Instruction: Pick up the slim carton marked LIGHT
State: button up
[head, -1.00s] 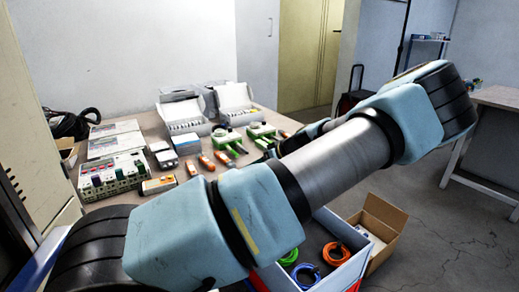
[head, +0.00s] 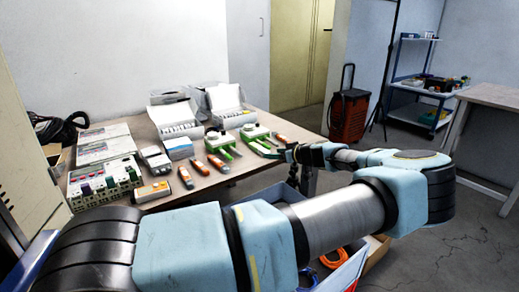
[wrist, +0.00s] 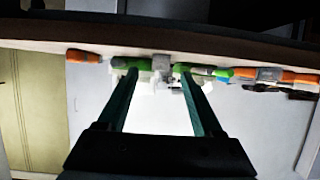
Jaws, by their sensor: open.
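No label reading LIGHT can be made out in either view. Two small cartons stand side by side on the table in the head view: a grey-white one (head: 155,159) and a blue-and-white one (head: 179,147). I cannot tell whether either is the slim carton. My gripper (wrist: 158,75) is open and empty in the wrist view, its two fingers well apart. In the head view it is at the table's right edge, right of the cartons and pointing left, near the green-handled tools.
Two open white boxes (head: 175,120) stand at the table's back. Orange-and-grey tools (head: 186,177) and green-handled devices (head: 220,143) lie in front. A socket panel (head: 103,182) is at left. A bin with coloured cable coils (head: 334,258) stands below my arm.

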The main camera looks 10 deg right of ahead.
aim_at(260, 150)
jog(key=x, duration=0.3)
jog(key=shift+w+p, duration=0.1)
jog(key=shift+p, duration=0.2)
jog(key=shift+a, duration=0.1)
grip_shut()
